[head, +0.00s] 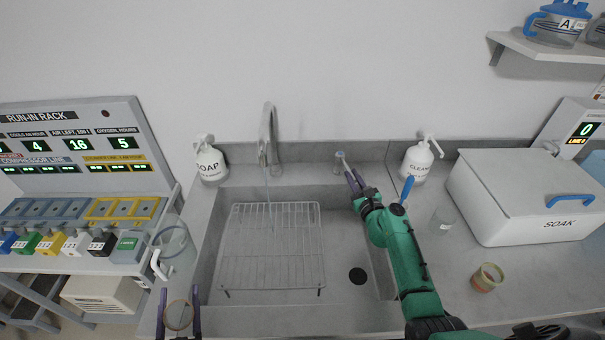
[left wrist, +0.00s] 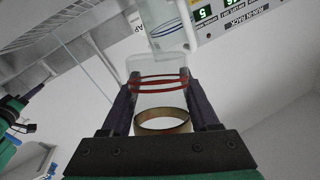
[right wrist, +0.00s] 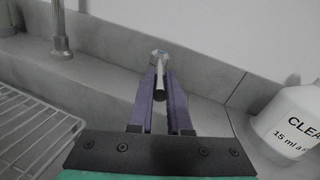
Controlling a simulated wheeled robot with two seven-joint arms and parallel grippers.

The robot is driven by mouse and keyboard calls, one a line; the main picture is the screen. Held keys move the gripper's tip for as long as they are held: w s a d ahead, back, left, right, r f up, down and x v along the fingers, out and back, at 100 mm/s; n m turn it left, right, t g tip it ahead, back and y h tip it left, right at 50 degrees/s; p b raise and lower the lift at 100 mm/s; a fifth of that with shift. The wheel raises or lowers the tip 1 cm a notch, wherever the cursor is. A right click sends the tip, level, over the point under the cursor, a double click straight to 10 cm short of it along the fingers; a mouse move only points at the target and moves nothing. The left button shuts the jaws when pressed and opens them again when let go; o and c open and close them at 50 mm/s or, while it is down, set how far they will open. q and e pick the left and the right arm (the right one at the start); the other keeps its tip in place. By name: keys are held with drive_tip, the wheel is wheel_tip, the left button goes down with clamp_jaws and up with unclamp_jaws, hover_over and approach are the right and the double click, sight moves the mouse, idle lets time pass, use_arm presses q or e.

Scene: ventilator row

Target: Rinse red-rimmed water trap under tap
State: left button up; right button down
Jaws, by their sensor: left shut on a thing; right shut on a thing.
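The red-rimmed water trap (left wrist: 158,84) is a clear cup with red rings, with a tan ring at its near end. My left gripper (left wrist: 160,100) is shut on it; in the head view the gripper (head: 178,312) holds it at the sink's front left, away from the tap. The tap (head: 267,135) arches over the sink (head: 335,225). A thin pale line below its spout looks like running water. My right gripper (head: 354,182) is shut on the small tap lever (head: 341,158) at the sink's back edge; the lever also shows in the right wrist view (right wrist: 159,75).
A wire rack (head: 270,255) stands in the sink, left of the drain (head: 357,275). Soap (head: 210,163) and cleaner (head: 417,160) bottles flank the sink. A blue-ringed clear jar (head: 174,241) is at left. A soak box (head: 520,205) and small cup (head: 487,278) are at right.

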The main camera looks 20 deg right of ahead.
drive_tip(key=shift+f, duration=0.15)
drive_tip(key=c, duration=0.8)
unclamp_jaws()
drive_tip(key=shift+c, duration=0.2)
drive_tip(key=s, duration=1.2)
drive_tip(key=shift+a, duration=0.2)
